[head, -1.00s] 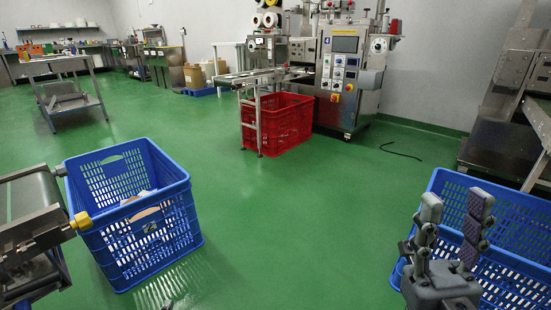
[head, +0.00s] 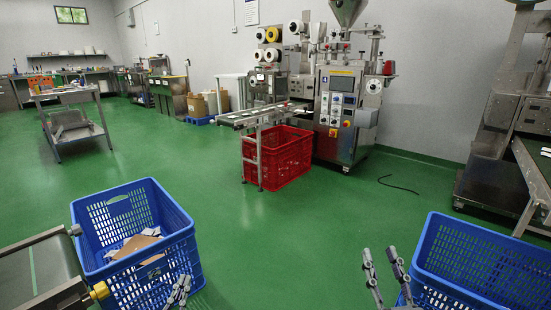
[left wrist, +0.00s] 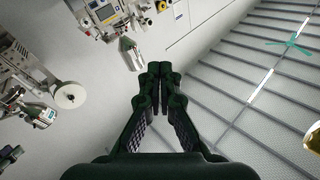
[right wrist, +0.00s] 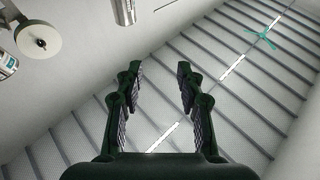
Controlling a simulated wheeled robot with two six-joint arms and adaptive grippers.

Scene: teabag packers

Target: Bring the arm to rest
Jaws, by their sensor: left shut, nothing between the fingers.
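My left gripper (head: 183,279) shows at the bottom of the head view, in front of the blue crate at the left. In the left wrist view its fingertips (left wrist: 160,68) meet, with nothing between them. My right gripper (head: 380,256) points up at the bottom of the head view, just left of the blue crate at the right. In the right wrist view its fingers (right wrist: 157,72) stand apart with nothing between them. Both wrist views look up at the wall and ceiling.
The left blue crate (head: 108,218) holds brown and white pieces. The right blue crate (head: 487,238) looks empty where I see in. A red crate (head: 290,160) stands by the packing machine (head: 342,110). A conveyor (head: 40,270) is at lower left. Green floor between is clear.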

